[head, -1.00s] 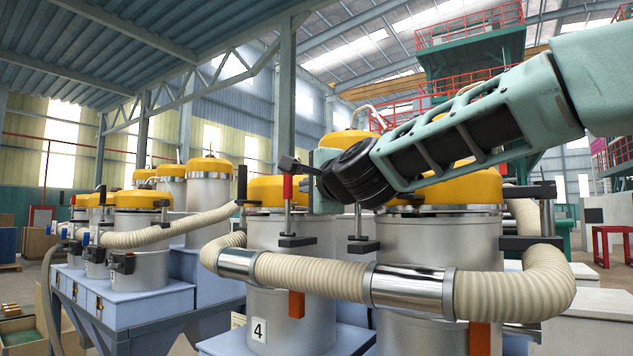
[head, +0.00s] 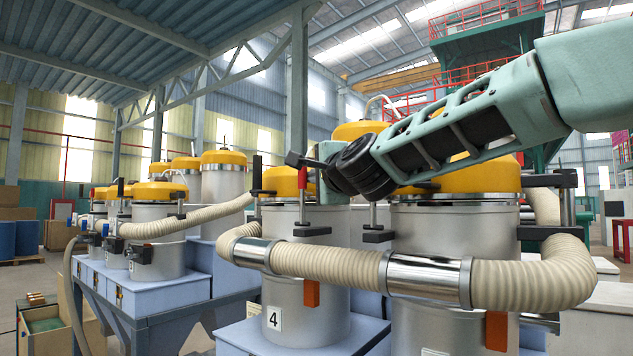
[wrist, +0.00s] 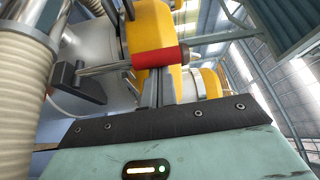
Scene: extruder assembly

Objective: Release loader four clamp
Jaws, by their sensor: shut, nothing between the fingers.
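Loader four (head: 330,255) is the grey cylinder with a yellow lid and a plate marked 4 (head: 274,318). Its clamp has a red handle (head: 303,178), upright in the head view, above a black bracket (head: 312,231). In the wrist view the red handle (wrist: 153,58) lies across the picture, in front of the yellow lid (wrist: 140,35). My gripper (head: 301,160) is beside the top of the handle in the head view. In the wrist view its dark fingers (wrist: 160,88) are shut and empty, right at the handle; I cannot tell whether they touch it.
A ribbed beige hose (head: 330,268) with metal cuffs curves across the front of loader four. A second yellow-lidded loader (head: 450,240) stands close on the right. More loaders (head: 155,220) stand at the left. An orange tab (head: 312,293) hangs below the hose.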

